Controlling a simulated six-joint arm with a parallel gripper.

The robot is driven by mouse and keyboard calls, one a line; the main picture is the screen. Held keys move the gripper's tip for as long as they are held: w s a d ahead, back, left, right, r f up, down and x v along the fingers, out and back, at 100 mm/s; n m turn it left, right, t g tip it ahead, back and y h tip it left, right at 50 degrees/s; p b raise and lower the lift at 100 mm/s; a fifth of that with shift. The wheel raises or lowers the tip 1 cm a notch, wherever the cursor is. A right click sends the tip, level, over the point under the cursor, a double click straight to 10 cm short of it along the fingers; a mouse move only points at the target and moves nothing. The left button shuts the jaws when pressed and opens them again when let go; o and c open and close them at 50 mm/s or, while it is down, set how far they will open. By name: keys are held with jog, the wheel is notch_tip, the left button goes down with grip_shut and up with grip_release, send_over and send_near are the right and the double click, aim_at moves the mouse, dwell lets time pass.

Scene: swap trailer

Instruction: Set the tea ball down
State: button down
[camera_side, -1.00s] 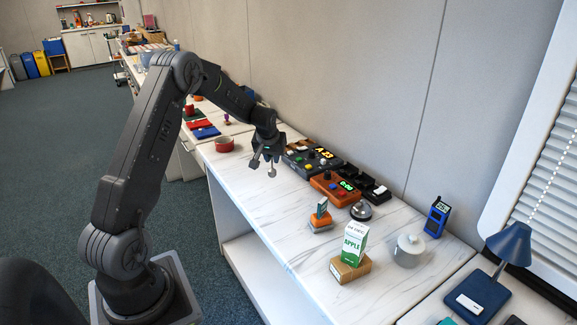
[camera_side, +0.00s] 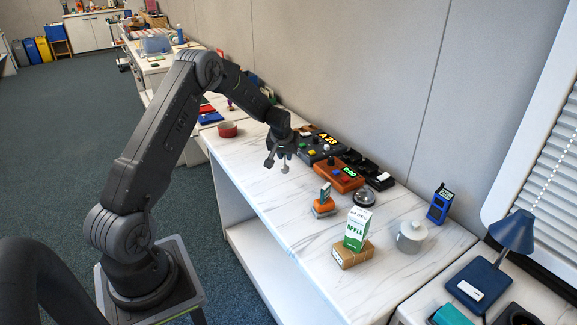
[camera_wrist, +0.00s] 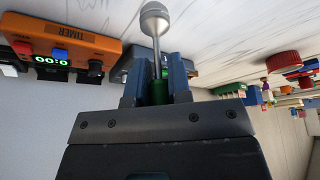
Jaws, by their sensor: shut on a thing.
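The tea ball (camera_wrist: 153,18) is a small grey ball on a thin metal stem, with a green grip at the stem's lower end in the wrist view. My gripper (camera_wrist: 155,85) is shut on the green grip, and the ball points away from the fingers. In the side view my gripper (camera_side: 278,155) hangs over the white marbled counter (camera_side: 262,200), left of the orange timer. The tea ball (camera_side: 285,169) shows below the fingers there, near the counter. I cannot tell whether it touches the surface.
The orange timer (camera_side: 339,176), a dark control box (camera_side: 320,147) and a silver-domed bell (camera_side: 364,197) stand to the right.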

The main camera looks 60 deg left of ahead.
jog(key=shift+w+d+f, duration=0.25)
jog(key=shift+w+f, duration=0.1)
jog(key=shift+w, duration=0.1)
jog(key=shift+f, duration=1.95)
jog(key=shift+f, duration=0.15)
jog(key=c, duration=1.1)
grip_release()
jog(key=shift+o, duration=0.2)
